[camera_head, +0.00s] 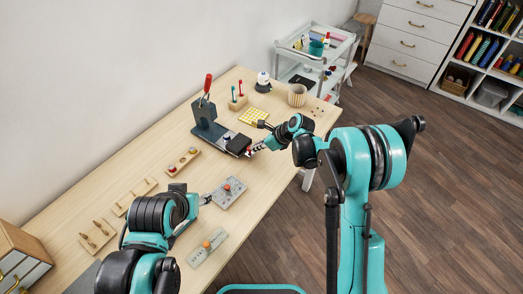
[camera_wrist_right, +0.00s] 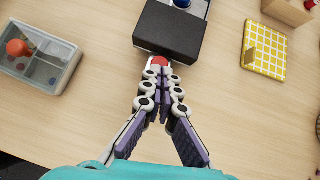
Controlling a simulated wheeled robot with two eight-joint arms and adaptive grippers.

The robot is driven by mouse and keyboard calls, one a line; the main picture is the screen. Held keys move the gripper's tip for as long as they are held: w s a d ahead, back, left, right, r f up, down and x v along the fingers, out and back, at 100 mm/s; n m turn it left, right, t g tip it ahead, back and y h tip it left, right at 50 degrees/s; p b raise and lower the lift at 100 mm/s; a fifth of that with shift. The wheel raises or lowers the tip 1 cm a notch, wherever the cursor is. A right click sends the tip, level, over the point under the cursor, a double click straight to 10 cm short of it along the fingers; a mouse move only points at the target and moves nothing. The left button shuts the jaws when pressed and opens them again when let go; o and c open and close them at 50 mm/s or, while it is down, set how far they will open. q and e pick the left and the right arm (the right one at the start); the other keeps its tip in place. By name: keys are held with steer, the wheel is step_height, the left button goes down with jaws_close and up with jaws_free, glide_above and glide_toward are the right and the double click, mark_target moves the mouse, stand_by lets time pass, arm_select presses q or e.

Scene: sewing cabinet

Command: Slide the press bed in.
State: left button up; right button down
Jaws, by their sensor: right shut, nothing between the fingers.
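The press (camera_head: 203,112) is a dark grey stand with a red-handled lever, on the wooden table. Its bed (camera_head: 238,144), a black block, sticks out of the press toward my right arm. In the right wrist view the bed (camera_wrist_right: 168,30) is at the top centre, with a small blue round part on it and a red and pale part at its near end. My right gripper (camera_wrist_right: 160,72) is shut and empty, its fingertips at that end; contact is unclear. In the head view the right gripper (camera_head: 252,149) is beside the bed. My left gripper (camera_head: 205,198) is low over the table, its fingers too small to read.
A grey compartment box (camera_head: 229,192) lies in front of the press and a yellow checked pad (camera_head: 253,116) behind the bed. A striped cup (camera_head: 297,95) stands farther back. Wooden boards with small parts (camera_head: 97,236) lie at left. Bare tabletop surrounds the bed's near end.

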mark_target(239, 141)
steer(key=w+a, duration=0.1)
steer(key=a, duration=0.1)
steer(key=w+a, duration=0.3)
steer(key=shift+a, duration=0.35)
